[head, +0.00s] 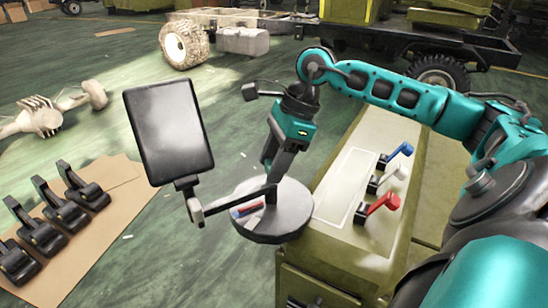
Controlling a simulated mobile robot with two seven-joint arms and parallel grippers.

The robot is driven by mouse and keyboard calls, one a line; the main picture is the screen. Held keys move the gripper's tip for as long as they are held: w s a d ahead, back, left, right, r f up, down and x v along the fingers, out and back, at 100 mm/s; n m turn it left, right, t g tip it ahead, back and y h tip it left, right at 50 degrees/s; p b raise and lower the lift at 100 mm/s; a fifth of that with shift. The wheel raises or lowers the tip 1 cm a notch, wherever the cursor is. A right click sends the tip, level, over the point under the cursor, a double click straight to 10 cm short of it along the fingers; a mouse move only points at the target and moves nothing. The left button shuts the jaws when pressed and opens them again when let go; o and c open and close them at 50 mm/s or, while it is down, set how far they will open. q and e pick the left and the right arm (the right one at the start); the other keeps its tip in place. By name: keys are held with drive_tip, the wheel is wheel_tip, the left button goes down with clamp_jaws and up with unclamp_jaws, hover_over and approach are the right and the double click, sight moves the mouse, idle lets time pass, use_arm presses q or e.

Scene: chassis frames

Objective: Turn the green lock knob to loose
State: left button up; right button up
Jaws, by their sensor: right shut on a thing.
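My right gripper (271,182) points down from above and is shut at the middle of a round grey disc (292,222) at the bench's left end. What it grips is hidden by its fingers; by its place I take it to be the green lock knob, whose green I cannot make out. A dark bar (236,201) runs left from the fingertips, over the disc, to the foot of a black tablet screen (168,130). My left gripper is out of view.
The olive bench (335,262) carries a blue lever (400,151), a white lever (393,174) and a red lever (384,202) right of the disc. Several black pedal-like parts (75,190) lie on cardboard at the left. A truck chassis (330,35) stands behind. Open floor lies behind the tablet.

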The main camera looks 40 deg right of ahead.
drive_tip(key=n, duration=0.2)
drive_tip(key=n+g, duration=0.1)
drive_tip(key=shift+w+r+n+y+p, duration=0.1)
drive_tip(key=shift+w+n+y+p, duration=0.05)
drive_tip(key=shift+n+y+p, duration=0.2)
drive_tip(key=shift+n+g, duration=0.5)
drive_tip(key=shift+n, duration=0.35)
drive_tip(key=shift+w+n+g, duration=0.1)
drive_tip(key=shift+n+g, duration=0.5)
drive_tip(key=shift+n, duration=0.9)
drive_tip(key=o, duration=1.1)
drive_tip(key=shift+c, duration=0.2)
